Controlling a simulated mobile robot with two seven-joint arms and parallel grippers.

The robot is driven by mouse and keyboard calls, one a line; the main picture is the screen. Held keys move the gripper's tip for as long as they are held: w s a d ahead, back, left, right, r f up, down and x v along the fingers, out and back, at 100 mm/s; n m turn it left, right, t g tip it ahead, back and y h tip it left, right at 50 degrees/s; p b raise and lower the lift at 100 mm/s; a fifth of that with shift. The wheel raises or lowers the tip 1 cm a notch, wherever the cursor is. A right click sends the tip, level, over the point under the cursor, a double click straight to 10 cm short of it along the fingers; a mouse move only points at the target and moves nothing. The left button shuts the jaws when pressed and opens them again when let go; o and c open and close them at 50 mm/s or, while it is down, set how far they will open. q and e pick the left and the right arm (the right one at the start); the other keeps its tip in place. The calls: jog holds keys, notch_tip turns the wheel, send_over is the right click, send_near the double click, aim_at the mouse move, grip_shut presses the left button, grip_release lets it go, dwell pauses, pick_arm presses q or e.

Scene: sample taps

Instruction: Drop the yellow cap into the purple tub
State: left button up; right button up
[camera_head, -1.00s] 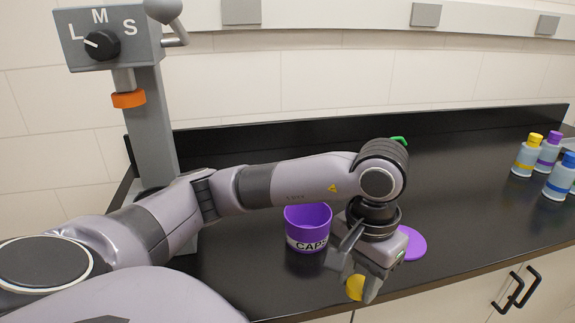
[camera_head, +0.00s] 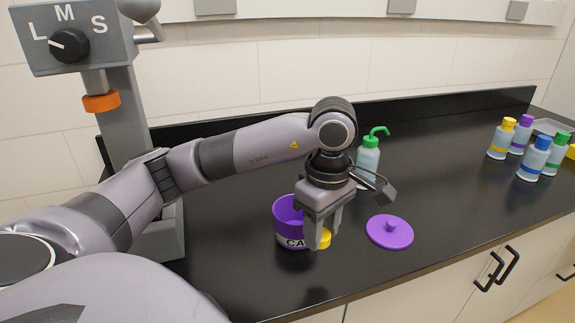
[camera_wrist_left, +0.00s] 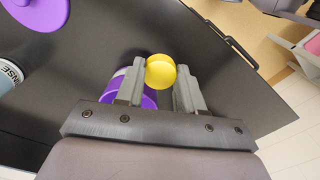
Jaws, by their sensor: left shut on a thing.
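My left gripper (camera_head: 320,240) points down and is shut on the yellow cap (camera_head: 326,238). In the left wrist view, the cap (camera_wrist_left: 160,71) sits between the two fingertips. The purple tub (camera_head: 284,215), with partly hidden lettering on its front, stands on the black counter just left of the gripper in the head view. The gripper and cap overlap its right side there. In the left wrist view the tub (camera_wrist_left: 149,101) shows partly behind the left finger. The cap looks outside the tub's opening; its exact height is hard to tell. My right gripper is not in view.
A purple lid with a knob (camera_head: 390,231) lies on the counter (camera_head: 440,190) right of the gripper. A bottle with a green spout (camera_head: 368,157) stands behind the wrist. Several capped bottles (camera_head: 535,160) stand at the far right. A grey post with an L-M-S dial (camera_head: 72,43) rises at left.

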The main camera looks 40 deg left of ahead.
pick_arm(q)
jog(key=n, duration=0.2)
jog(key=a+n, duration=0.1)
jog(key=n, duration=0.1)
jog(key=r+n, duration=0.1)
jog(key=shift+w+a+n, duration=0.4)
jog(key=a+n, duration=0.1)
jog(key=n, duration=0.2)
jog(key=a+r+n+p, duration=0.1)
jog(key=n, duration=0.3)
jog(key=w+a+n, duration=0.1)
jog(key=n, duration=0.2)
jog(key=shift+w+a+r+n, duration=0.1)
jog(key=shift+a+r+n, duration=0.2)
jog(key=shift+r+n, duration=0.1)
jog(key=w+a+r+n+p, duration=0.1)
jog(key=a+n, duration=0.2)
jog(key=n, duration=0.6)
jog(key=a+r+n+p, duration=0.1)
jog(key=a+r+n, duration=0.15)
jog(key=n, duration=0.55)
notch_tip(320, 180, down, 7)
jog(key=b, duration=0.5)
jog(key=shift+a+r+n, duration=0.15)
jog(key=shift+n, duration=0.15)
jog(key=shift+w, duration=0.1)
